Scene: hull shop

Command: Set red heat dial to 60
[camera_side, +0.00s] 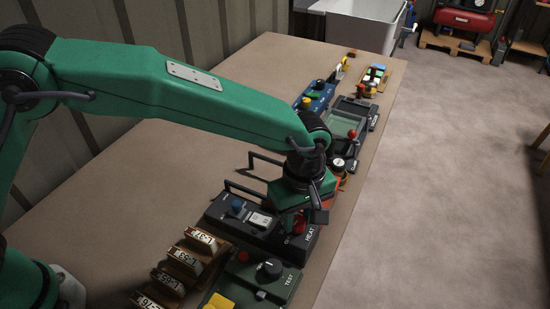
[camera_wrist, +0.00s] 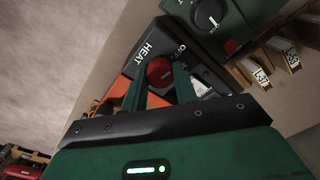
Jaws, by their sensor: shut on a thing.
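The red heat dial (camera_side: 300,225) sits on a dark panel (camera_side: 272,243) marked HEAT, near the table's right edge in the side view. In the wrist view the dial (camera_wrist: 160,71) shows between the two fingers of my gripper (camera_wrist: 157,78), beside the lettering HEAT and OFF. My gripper (camera_side: 304,214) reaches down over the panel and is shut on the dial. The fingers hide part of the scale. I cannot read the dial's setting.
The same panel carries a blue knob (camera_side: 237,206). A green TEST box (camera_side: 268,278) and several labelled wooden blocks (camera_side: 201,241) stand nearby in front. A blue box (camera_side: 316,96) and other devices stand farther back. The table (camera_side: 130,190) is bare at left.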

